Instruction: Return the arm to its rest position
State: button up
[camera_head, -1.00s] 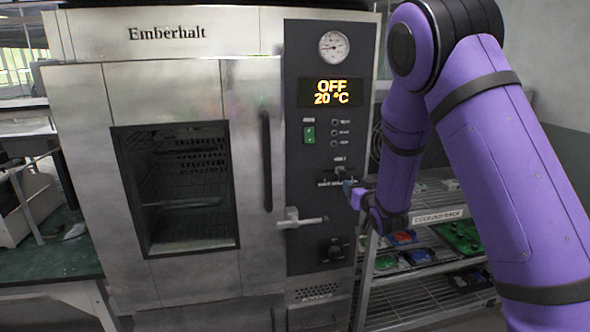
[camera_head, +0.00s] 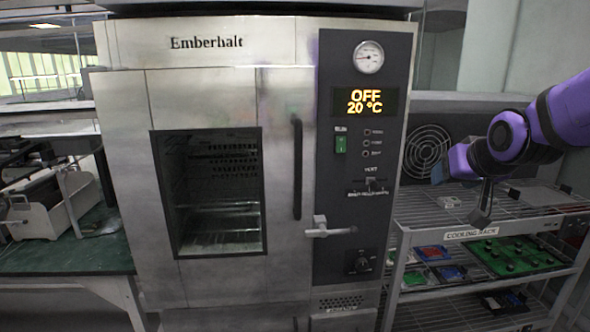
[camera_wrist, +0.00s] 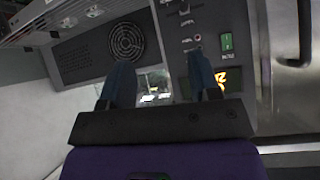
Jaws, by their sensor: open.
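My purple arm reaches in from the right edge of the head view, bent over the cooling rack (camera_head: 470,234). My gripper (camera_head: 437,174) is left of the wrist, just right of the oven's control panel and above the rack's top shelf. In the wrist view, my gripper (camera_wrist: 160,85) shows two dark blue fingers standing apart with nothing between them. The oven (camera_head: 160,100), marked Emberhalt, has its door closed, and its display (camera_head: 366,101) reads OFF, 20 °C.
The oven's door lever (camera_head: 330,230) juts out low beside the panel. The rack's middle shelf holds a green board (camera_head: 515,257) and several small red and blue pieces. A fan grille (camera_head: 427,147) is behind the rack. A green bench (camera_head: 100,245) stands at left.

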jog(key=s+r+n+g, duration=0.1)
jog(key=s+g, duration=0.3)
jog(key=s, duration=1.9)
jog(key=shift+a+r+g, duration=0.3)
jog(key=shift+g, duration=0.1)
jog(key=shift+a, duration=0.1)
